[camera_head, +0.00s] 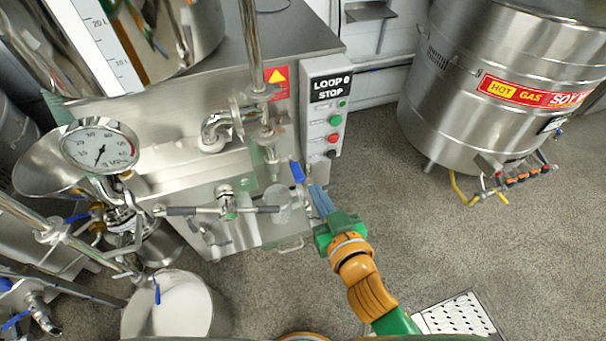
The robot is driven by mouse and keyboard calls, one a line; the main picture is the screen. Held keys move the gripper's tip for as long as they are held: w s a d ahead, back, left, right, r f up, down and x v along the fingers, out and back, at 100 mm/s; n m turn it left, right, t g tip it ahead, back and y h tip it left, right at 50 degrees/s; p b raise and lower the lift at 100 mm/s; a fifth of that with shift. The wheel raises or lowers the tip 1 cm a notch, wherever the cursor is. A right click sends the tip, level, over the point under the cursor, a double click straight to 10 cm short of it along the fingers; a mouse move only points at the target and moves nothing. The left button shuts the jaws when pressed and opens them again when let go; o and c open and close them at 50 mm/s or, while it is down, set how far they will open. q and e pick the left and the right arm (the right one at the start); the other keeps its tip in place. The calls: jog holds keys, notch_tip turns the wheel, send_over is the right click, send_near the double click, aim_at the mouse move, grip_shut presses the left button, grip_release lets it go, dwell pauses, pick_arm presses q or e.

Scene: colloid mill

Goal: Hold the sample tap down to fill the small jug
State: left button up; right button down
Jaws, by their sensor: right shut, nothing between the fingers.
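The sample tap's blue lever (298,172) sticks out to the right of a metal outlet on the front of the steel machine. A small, greyish, see-through jug (279,196) is just below and left of the lever, under the outlet. My right gripper (317,192) reaches in from the lower right. Its blue-grey fingers are shut and empty, close to the right of the lever and jug. I cannot tell whether the fingertips touch the lever. Any liquid in the jug is too small to make out. My left gripper is not in view.
A large steel kettle (490,85) is at the back right. The floor between is clear.

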send_over(303, 180)
jog(key=s, duration=0.1)
notch_tip(303, 180, down, 2)
jog(key=shift+w+a+f+b, duration=0.1)
jog(key=shift+f+b, duration=0.3)
jog(key=shift+f, duration=0.75)
jog(key=shift+w+f+b, duration=0.1)
jog(key=shift+f+b, duration=0.3)
jog(key=shift+f, duration=0.75)
jog(key=shift+f+b, duration=0.5)
jog(key=shift+b, duration=0.7)
jog(key=shift+s+t+b, duration=0.15)
jog(key=shift+t+b, duration=0.25)
jog(key=shift+b, duration=0.05)
jog(key=shift+f+b, duration=0.2)
jog(key=shift+b, duration=0.75)
jog(key=f+t+b, duration=0.1)
jog(key=b, duration=0.2)
jog(key=f+t+y+b, duration=0.1)
jog(key=b, duration=0.3)
jog(key=f+t+b, duration=0.1)
jog(key=b, duration=0.3)
jog(key=shift+s+f, duration=0.2)
jog(key=shift+s, duration=0.1)
